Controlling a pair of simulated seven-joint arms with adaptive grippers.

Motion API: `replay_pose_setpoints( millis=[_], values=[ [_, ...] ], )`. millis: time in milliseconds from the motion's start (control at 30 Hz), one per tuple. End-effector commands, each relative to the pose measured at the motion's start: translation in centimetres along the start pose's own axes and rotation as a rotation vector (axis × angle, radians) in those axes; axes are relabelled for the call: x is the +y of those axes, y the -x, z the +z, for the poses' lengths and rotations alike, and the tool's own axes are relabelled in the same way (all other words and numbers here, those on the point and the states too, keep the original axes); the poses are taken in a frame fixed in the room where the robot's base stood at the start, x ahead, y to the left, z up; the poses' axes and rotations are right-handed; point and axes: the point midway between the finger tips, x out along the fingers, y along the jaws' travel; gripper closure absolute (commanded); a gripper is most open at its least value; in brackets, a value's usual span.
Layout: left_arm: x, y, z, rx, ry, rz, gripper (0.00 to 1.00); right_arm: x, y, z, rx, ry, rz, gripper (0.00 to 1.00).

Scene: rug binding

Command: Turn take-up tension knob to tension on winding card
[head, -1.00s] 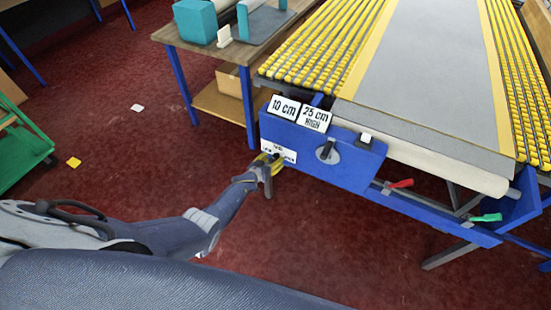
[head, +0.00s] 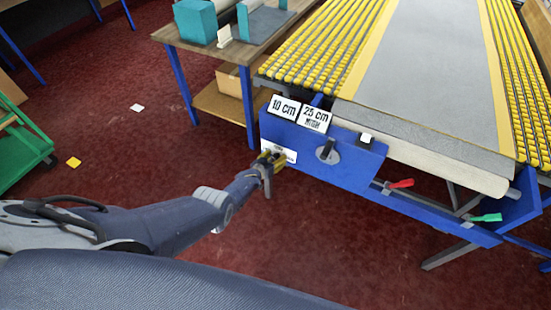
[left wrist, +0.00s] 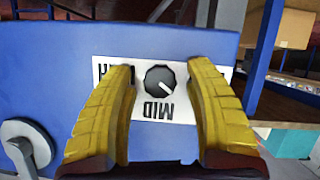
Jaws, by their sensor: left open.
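The take-up tension knob (left wrist: 160,80) is a small dark dial on a white label plate (left wrist: 150,56) on the blue panel. Its white pointer slants to the lower right in the left wrist view. "MID" reads upside down below it; a word at the left is partly covered by a finger, and the right end is hidden. My left gripper (left wrist: 161,100) is open, its yellow fingers on either side of the knob, contact unclear. In the head view the left gripper (head: 268,164) is at the label plate (head: 286,152). The winding card (head: 314,117) shows "25 cm" and a blurred word.
A "10 cm" card (head: 284,107) stands beside it. A grey crank (head: 327,151) sits right of the label, with red (head: 401,184) and green (head: 486,218) levers further right. A wooden table (head: 240,50) stands behind.

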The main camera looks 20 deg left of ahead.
Motion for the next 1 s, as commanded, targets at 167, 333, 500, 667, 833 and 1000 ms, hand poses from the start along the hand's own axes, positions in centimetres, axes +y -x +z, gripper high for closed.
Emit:
replay_pose_setpoints(
  millis=[167, 333, 500, 667, 833, 1000],
  values=[
    [0.00, 0.01, 0.01, 0.000, 0.000, 0.000, 0.50, -0.01, 0.00, -0.02, 0.000, 0.000, 0.000, 1.00],
    [-0.01, 0.01, 0.02, 0.000, 0.000, 0.000, 0.70, -0.01, 0.00, -0.02, 0.000, 0.000, 0.000, 1.00],
    [-0.02, 0.02, 0.03, -0.001, 0.000, 0.000, 0.90, -0.01, 0.00, -0.02, 0.000, 0.000, 0.000, 1.00],
    [-0.02, 0.02, 0.04, -0.001, 0.000, 0.000, 1.00, -0.02, 0.00, -0.02, 0.000, 0.000, 0.000, 1.00],
    [0.01, 0.03, 0.09, -0.002, -0.012, -0.005, 1.00, -0.02, 0.00, -0.02, 0.000, 0.000, 0.000, 1.00],
    [0.06, 0.04, 0.16, -0.002, -0.066, -0.028, 1.00, -0.02, 0.00, -0.02, 0.000, 0.000, 0.000, 1.00]
  ],
)
